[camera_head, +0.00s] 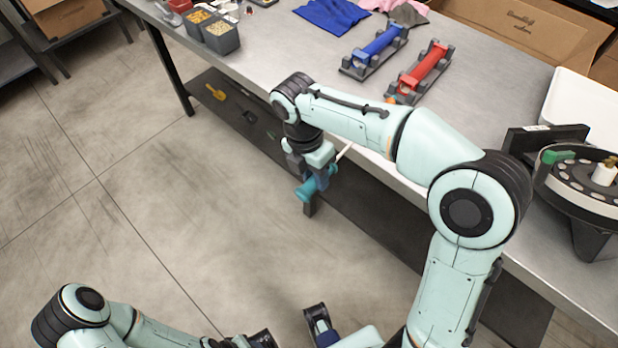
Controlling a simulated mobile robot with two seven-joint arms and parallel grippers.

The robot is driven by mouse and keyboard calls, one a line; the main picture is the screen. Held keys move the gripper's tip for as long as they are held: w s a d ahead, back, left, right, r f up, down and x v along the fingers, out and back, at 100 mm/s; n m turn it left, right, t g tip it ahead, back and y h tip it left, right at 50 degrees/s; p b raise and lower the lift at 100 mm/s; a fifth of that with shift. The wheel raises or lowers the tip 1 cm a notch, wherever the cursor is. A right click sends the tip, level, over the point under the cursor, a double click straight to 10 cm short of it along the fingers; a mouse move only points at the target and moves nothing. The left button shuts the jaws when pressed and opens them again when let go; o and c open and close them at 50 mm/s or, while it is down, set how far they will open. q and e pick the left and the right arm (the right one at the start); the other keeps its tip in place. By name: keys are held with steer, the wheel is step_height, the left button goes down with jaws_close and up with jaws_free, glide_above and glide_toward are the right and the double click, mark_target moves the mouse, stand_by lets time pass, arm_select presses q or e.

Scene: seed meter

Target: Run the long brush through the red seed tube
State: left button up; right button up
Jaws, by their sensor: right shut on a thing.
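The red seed tube (425,66) lies in a grey cradle on the table, right of a blue tube in a similar cradle. My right gripper (318,180) is shut on the teal handle of the long brush (306,190), out past the table's front edge. The brush's pale rod (344,152) slants up to the right and passes behind my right forearm. A small orange bit (390,100) shows at the red tube's near end; I cannot tell whether it is the brush tip or inside the tube. My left gripper (320,322) seems partly visible at the bottom edge, its fingers unclear.
The blue tube (380,42) lies left of the red one. Grey seed bins (220,38) stand at the table's far left, with blue cloth (332,14) at the back. A round seed meter (585,185) stands at the right. The middle of the table is clear.

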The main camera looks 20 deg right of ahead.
steer(key=shift+w+d+f, duration=0.25)
steer(key=shift+d+f, duration=0.05)
steer(key=shift+d, duration=0.25)
steer(key=shift+w+d+f, duration=0.2)
steer(key=shift+d+f, duration=0.1)
steer(key=shift+d, duration=0.2)
steer(key=shift+w+d, duration=0.15)
steer(key=shift+d, duration=0.15)
arm_select(q)
steer(key=shift+w+r+p, duration=0.15)
steer(key=shift+r+p, duration=0.35)
steer(key=shift+p, duration=0.2)
arm_select(e)
steer(key=shift+w+d+f, duration=0.1)
steer(key=shift+w+d, duration=0.15)
steer(key=shift+d, duration=0.3)
steer(key=shift+w+d+f, duration=0.1)
steer(key=shift+w+d, duration=0.15)
steer(key=shift+d, duration=0.25)
arm_select(q)
steer(key=shift+w+r+p, duration=0.1)
steer(key=shift+r+p, duration=0.2)
steer(key=shift+r, duration=0.05)
arm_select(e)
steer(key=shift+r, duration=0.1)
